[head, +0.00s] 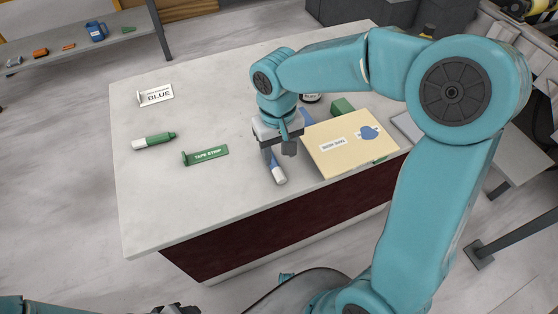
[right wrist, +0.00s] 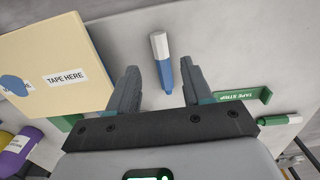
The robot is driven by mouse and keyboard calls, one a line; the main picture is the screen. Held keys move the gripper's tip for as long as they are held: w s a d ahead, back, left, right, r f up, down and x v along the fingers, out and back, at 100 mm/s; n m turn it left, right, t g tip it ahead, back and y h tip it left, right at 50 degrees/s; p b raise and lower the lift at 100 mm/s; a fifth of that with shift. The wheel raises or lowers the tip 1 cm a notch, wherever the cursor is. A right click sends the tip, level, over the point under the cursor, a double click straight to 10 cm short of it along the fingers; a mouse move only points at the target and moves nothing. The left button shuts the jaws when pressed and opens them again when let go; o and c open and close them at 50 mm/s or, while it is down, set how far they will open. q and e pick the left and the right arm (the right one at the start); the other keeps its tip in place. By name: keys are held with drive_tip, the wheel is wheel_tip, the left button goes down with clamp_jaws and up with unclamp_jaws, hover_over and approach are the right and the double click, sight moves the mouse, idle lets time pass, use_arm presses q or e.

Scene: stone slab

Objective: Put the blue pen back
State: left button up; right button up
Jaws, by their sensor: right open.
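The blue pen (head: 278,174), blue with a white end, lies on the stone slab near its front edge, partly hidden by my right gripper. In the right wrist view the pen (right wrist: 164,68) shows between the two spread fingers, apart from both. My right gripper (head: 279,152) is open and empty, pointing down over the pen; its height above the pen is hard to tell. A white stand labelled BLUE (head: 157,96) is at the slab's back left. Only a dark part, probably of my left gripper (head: 178,309), shows at the bottom edge.
A cream box (head: 335,163) labelled TAPE HERE lies right of my right gripper. A green TAPE STRIP holder (head: 206,155) and a green-and-white pen (head: 154,140) lie to the left. A green block (head: 342,106) is behind the box. The slab's back middle is clear.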

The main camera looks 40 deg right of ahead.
wheel_tip(320, 180, up, 4)
drive_tip(key=shift+r, duration=0.1)
idle(0.7)
